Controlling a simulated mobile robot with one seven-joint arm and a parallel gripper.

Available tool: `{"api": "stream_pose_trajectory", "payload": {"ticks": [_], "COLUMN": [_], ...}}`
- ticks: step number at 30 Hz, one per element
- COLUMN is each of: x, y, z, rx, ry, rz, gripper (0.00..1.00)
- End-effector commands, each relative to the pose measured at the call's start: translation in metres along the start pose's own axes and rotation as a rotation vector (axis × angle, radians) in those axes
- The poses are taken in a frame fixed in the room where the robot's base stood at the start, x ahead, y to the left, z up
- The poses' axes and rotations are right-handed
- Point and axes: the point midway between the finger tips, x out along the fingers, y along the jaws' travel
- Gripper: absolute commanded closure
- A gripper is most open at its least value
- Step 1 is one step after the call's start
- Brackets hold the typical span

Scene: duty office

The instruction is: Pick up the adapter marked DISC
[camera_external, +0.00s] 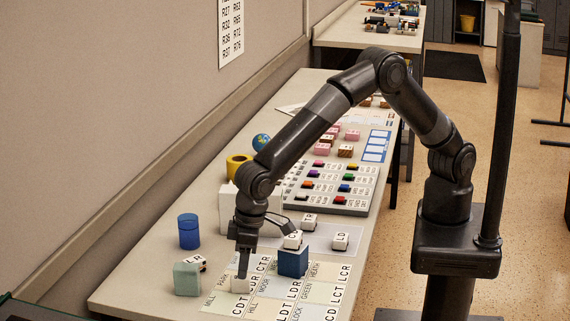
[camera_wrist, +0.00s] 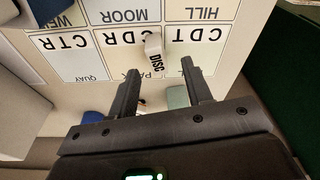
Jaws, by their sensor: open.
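A small white adapter marked DISC (camera_wrist: 154,52) lies on the card sheet (camera_wrist: 120,65), near the cells reading CDR and CDT. In the wrist view it sits just beyond my fingertips, roughly in line with the gap between them. My gripper (camera_wrist: 162,70) is open and empty, with one finger to each side of that line. In the external view my gripper (camera_external: 243,262) points down close above a white block (camera_external: 240,285), which seems to be the same adapter; its marking cannot be read there.
A blue cube (camera_external: 292,263) with a white block on top stands right of my gripper. A pale green cube (camera_external: 187,279) and blue cylinder (camera_external: 188,232) are at left. White blocks marked LD (camera_external: 340,241) and TR (camera_external: 309,222) lie behind. A button panel (camera_external: 335,185) is farther back.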

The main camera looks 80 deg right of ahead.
Motion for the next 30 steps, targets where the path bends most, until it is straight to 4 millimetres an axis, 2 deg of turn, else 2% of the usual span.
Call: {"api": "stream_pose_trajectory", "payload": {"ticks": [5, 12, 20, 30], "x": [0.014, 0.049, 0.054, 0.054], "y": [0.002, 0.005, 0.005, 0.004], "z": [-0.001, -0.003, -0.003, -0.003], "rx": [0.001, 0.001, 0.001, 0.000], "ry": [-0.001, -0.002, 0.001, 0.001], "rz": [0.001, 0.001, -0.001, 0.000], "gripper": [0.55, 0.55, 0.55, 0.81]}}
